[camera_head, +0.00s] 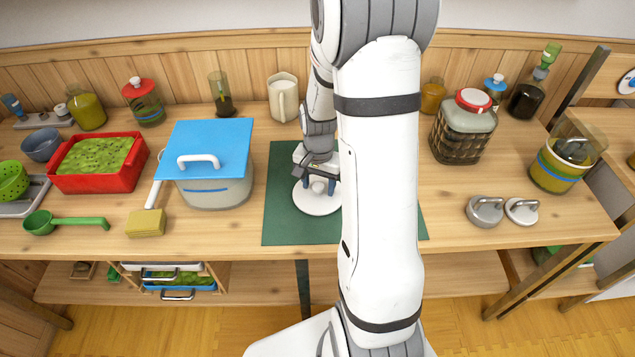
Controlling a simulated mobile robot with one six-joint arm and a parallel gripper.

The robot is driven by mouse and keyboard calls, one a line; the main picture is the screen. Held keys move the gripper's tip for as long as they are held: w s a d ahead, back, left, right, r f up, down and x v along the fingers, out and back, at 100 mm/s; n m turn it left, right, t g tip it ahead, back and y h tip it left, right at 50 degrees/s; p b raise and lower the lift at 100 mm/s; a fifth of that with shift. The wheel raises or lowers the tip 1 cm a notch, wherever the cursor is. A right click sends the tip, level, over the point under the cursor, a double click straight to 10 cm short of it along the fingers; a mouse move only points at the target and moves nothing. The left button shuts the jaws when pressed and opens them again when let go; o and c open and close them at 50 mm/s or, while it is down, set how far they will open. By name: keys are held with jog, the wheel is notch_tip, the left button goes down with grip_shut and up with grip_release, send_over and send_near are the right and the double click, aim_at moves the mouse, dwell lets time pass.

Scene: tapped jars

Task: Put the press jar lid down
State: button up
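A round white lid with a pale knob (305,204), which I take for the press jar lid, is over the green mat (281,220) and looks flat and level. Its right edge is partly hidden behind my arm. My gripper (318,186) points down at it, with one dark blue finger on each side of the knob. The fingers look apart, with a small gap to the knob. Whether the lid touches the mat is hard to tell from this angle.
A blue-topped pot (215,192) stands left of the mat, with a yellow sponge (146,223) nearby.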

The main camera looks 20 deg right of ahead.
aim_at(318, 186)
jog(key=shift+r, duration=0.1)
notch_tip(318, 186, up, 11)
jog(key=s+a+r+n+t, duration=0.1)
jog(key=s+a+r+n, duration=0.3)
jog(key=s, duration=0.3)
jog(key=s+a+r+n+t, duration=0.1)
jog(key=s+a+r+n, duration=0.3)
jog(key=s, duration=0.4)
jog(key=shift+a+n+t, duration=0.3)
jog(key=shift+a+n, duration=0.3)
jog(key=shift+a, duration=0.1)
